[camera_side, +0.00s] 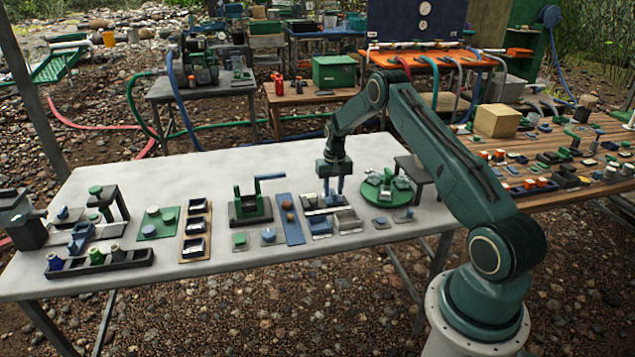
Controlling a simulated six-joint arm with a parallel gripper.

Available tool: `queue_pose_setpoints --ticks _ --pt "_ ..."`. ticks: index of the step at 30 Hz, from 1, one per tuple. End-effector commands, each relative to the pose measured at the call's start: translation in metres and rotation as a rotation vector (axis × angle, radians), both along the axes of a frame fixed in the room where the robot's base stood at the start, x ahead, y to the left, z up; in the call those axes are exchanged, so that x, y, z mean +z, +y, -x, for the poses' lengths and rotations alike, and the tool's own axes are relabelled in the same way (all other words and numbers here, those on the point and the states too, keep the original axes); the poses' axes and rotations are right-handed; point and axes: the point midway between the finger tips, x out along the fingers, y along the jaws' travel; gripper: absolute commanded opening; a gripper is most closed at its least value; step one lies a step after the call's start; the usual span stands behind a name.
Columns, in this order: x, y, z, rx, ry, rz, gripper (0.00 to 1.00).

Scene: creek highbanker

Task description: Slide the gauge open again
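My gripper (333,190) points straight down over the white table, right of its middle. Its two fingers show side by side, but their tips are too small to tell whether they hold anything. Directly beneath them is a low dark fixture with pale parts (314,204), which may be the gauge; the fingertips hide part of it. I cannot tell whether its slide is open or shut, or whether the fingers touch it.
A blue strip (289,222) and a green lever press (250,205) stand left of my gripper. A round green platter (373,193) with blocks stands to the right. Small grey and blue blocks lie in front. The white table's (225,165) back strip is clear.

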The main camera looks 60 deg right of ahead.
Motion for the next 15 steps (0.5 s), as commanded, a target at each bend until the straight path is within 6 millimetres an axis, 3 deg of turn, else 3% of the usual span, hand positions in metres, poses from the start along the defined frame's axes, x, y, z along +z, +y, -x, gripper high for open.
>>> queue_pose_setpoints --ticks 15 --pt "0.0055 -0.0001 -0.0006 0.0 -0.001 0.001 0.31"
